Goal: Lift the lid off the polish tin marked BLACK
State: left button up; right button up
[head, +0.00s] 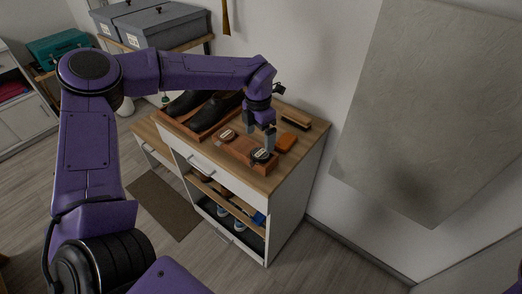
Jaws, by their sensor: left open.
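Two small round polish tins stand in a small brown wooden tray on top of the cabinet. One tin (227,135) is at the tray's left end. The other, a dark tin (261,156) with a pale label on its lid, is at the right end. The labels are too small to read, so I cannot tell which is marked BLACK. I cannot tell whether the fingers touch the lid. My right gripper is not in view.
Black shoes (208,110) sit in a wooden tray behind and left. An orange-brown block-like item (286,142) and a brush (296,119) lie right of the tins. The cabinet top (290,165) is bare toward its right front edge. A wall closes off the back.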

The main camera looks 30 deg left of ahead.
aim_at(260, 152)
pick_arm(q)
jog(key=f+p, duration=0.2)
jog(key=f, duration=0.3)
jog(key=shift+d+f, duration=0.2)
jog(key=shift+s+f, duration=0.1)
jog(key=shift+f, duration=0.15)
jog(key=c, duration=1.1)
jog(key=shift+r, duration=0.15)
